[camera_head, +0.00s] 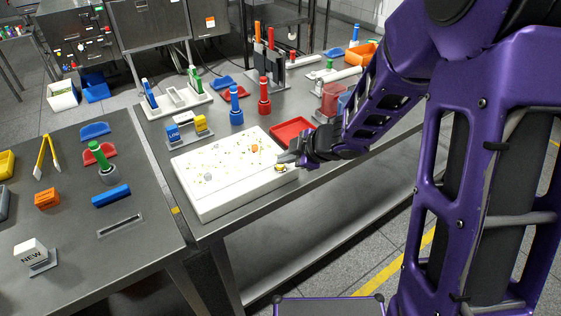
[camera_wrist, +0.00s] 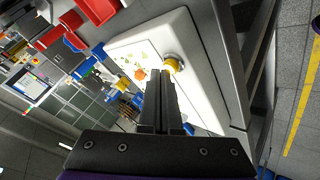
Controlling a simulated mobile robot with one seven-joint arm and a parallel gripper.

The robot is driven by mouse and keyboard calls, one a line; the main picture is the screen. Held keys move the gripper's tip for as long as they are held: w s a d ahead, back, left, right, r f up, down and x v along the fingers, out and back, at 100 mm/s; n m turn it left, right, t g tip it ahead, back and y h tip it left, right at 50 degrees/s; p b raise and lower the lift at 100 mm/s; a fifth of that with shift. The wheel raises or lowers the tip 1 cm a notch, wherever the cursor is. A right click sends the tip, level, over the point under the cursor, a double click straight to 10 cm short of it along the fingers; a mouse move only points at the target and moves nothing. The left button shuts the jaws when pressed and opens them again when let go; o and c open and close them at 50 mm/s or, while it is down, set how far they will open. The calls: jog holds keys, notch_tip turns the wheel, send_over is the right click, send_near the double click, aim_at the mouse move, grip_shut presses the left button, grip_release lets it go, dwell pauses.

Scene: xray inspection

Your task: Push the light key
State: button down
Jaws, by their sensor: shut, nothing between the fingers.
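A white light box (camera_head: 236,196) lies on the metal table, with yellow specks and small pieces on its top. A round yellow key in a pale ring (camera_head: 281,168) sits at its right corner; it looks like the light key. It also shows in the wrist view (camera_wrist: 173,65), just beyond the fingertips. My gripper (camera_head: 284,158) is shut and empty, its tips close to the yellow key. In the wrist view the shut fingers (camera_wrist: 160,76) point toward the key; I cannot tell whether they touch it.
A red tray (camera_head: 293,132) lies behind the box, near my wrist. Blue (camera_head: 236,106) and red (camera_head: 264,97) stamp-like handles stand farther back. A blue and yellow block holder (camera_head: 187,130) stands behind the box at left. The table's front edge runs close beside the box.

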notch_tip(320, 180, up, 6)
jog(key=p, duration=0.5)
dwell(0.4)
dwell(0.3)
